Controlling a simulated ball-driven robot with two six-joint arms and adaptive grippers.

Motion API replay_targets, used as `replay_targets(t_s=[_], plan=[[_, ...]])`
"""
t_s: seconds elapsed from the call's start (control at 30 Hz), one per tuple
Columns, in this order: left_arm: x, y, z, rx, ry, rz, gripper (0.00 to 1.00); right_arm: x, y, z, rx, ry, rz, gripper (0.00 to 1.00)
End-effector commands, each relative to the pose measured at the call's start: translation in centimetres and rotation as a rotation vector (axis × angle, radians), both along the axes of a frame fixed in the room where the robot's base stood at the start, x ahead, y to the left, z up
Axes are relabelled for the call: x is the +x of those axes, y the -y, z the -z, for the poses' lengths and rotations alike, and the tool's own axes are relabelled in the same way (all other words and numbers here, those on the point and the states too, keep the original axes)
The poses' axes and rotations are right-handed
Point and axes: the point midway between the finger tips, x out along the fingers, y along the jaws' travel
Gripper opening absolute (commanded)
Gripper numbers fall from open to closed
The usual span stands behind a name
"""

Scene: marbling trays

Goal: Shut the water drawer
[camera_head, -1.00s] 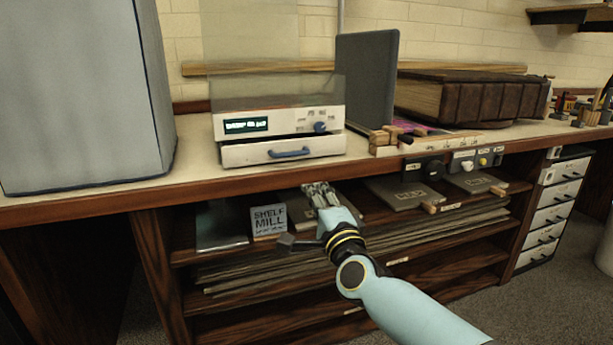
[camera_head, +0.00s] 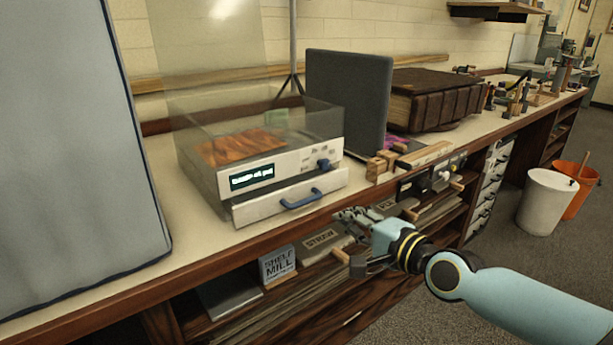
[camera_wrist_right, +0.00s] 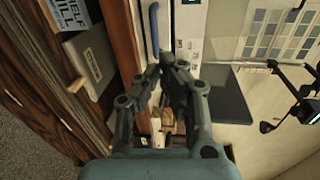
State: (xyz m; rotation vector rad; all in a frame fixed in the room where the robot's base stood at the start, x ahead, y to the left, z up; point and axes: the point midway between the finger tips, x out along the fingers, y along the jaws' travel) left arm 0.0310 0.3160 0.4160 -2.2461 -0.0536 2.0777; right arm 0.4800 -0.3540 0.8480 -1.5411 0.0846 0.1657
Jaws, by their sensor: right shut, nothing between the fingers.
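The water drawer (camera_head: 270,208) is the white drawer with a blue bar handle (camera_head: 301,199), low in the front of a white machine (camera_head: 283,165) on the bench. Its front stands a little forward of the machine's face. The handle also shows at the top of the right wrist view (camera_wrist_right: 153,28). My right gripper (camera_head: 345,214) is shut and empty. In the head view it is by the bench's front edge, below and right of the handle, apart from it. In the right wrist view its fingertips (camera_wrist_right: 165,64) are just below the handle. My left gripper is not in view.
A large grey block (camera_head: 75,150) stands left of the machine. A dark upright panel (camera_head: 350,95) and a thick brown book (camera_head: 430,100) stand to its right. Wooden blocks (camera_head: 380,165) lie near the bench edge. A "SHELF MILL" sign (camera_head: 278,264) stands on the shelf below.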

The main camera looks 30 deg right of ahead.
Motion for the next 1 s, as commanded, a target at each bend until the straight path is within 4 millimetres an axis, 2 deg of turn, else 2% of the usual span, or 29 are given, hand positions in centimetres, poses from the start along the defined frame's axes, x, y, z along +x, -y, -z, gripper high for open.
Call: replay_targets(t_s=[0.03,0.13,0.27,0.37,0.47,0.8,1.0], plan=[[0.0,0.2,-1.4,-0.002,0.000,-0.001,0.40,-0.7,0.3,-0.9,-0.014,-0.014,-0.006,0.00],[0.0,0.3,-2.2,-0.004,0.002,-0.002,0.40,-1.8,0.7,-1.1,-0.030,-0.036,-0.012,0.00],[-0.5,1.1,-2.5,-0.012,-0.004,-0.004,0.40,-2.4,0.9,-0.9,-0.037,-0.052,-0.014,0.00],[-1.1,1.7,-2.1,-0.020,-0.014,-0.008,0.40,-1.9,0.8,-0.5,-0.035,-0.054,-0.014,0.00],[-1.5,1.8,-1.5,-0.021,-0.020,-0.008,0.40,-0.5,0.7,0.0,-0.034,-0.053,-0.013,0.00],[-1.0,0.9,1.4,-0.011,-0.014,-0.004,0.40,6.5,0.3,1.7,-0.033,-0.051,-0.013,0.00],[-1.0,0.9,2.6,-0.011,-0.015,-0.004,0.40,9.6,0.1,2.2,-0.034,-0.053,-0.014,0.00]])
